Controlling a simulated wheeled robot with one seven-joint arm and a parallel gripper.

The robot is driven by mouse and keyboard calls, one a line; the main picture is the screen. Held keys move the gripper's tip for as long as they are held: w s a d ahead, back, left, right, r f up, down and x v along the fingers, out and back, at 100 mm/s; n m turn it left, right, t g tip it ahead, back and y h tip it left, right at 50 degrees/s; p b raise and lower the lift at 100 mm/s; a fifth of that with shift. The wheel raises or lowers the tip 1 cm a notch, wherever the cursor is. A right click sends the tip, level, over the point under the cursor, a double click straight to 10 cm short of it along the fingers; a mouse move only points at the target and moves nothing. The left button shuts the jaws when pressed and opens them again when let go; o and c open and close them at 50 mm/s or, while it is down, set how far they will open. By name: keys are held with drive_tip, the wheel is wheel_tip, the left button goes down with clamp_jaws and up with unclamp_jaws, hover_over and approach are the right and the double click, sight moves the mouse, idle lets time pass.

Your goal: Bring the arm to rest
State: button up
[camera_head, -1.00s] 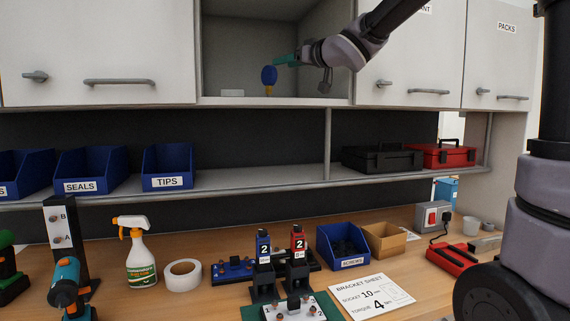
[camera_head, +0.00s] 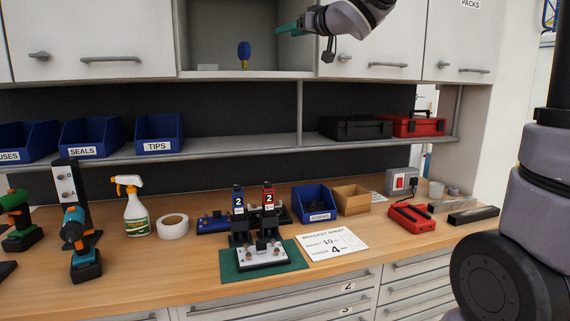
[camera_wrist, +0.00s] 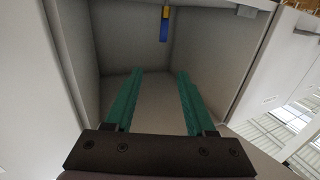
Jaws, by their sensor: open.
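My gripper (camera_head: 288,29) is in front of the open cupboard (camera_head: 232,74), near its upper right side in the head view. In the wrist view my gripper (camera_wrist: 158,78) shows two green fingers spread wide apart with nothing between them. A blue object with a yellow end (camera_head: 244,55) stands on the cupboard floor, left of the gripper and apart from it. It also shows in the wrist view (camera_wrist: 164,26), beyond the fingertips. My arm (camera_head: 350,18) reaches in from the upper right.
White cupboard doors flank the opening, with handles (camera_head: 388,65) sticking out. Below, a shelf holds blue bins (camera_head: 159,134), a black case (camera_head: 355,128) and a red case (camera_head: 418,126). The bench carries drills (camera_head: 80,245), a spray bottle (camera_head: 136,215) and a green mat (camera_head: 228,262).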

drive_tip(key=s+d+f+m+h, duration=0.4)
drive_tip(key=d+h, duration=0.1)
drive_tip(key=d, duration=0.4)
drive_tip(key=s+d+f+m+h, duration=0.4)
drive_tip(key=d+h, duration=0.1)
drive_tip(key=d, duration=0.5)
drive_tip(key=s+d+f+m+g, duration=0.1)
drive_tip(key=s+d+f+g, duration=0.1)
drive_tip(key=s+f, duration=0.5)
drive_tip(key=s+d+f+m+g+y, duration=0.1)
drive_tip(key=s+f+g, duration=0.4)
drive_tip(key=s, duration=0.8)
wheel_tip(320, 180, down, 2)
drive_tip(key=shift+s+d+f+m, duration=0.2)
drive_tip(key=shift+d+m, duration=0.2)
drive_tip(key=shift+m, duration=0.4)
drive_tip(key=shift+w, duration=0.1)
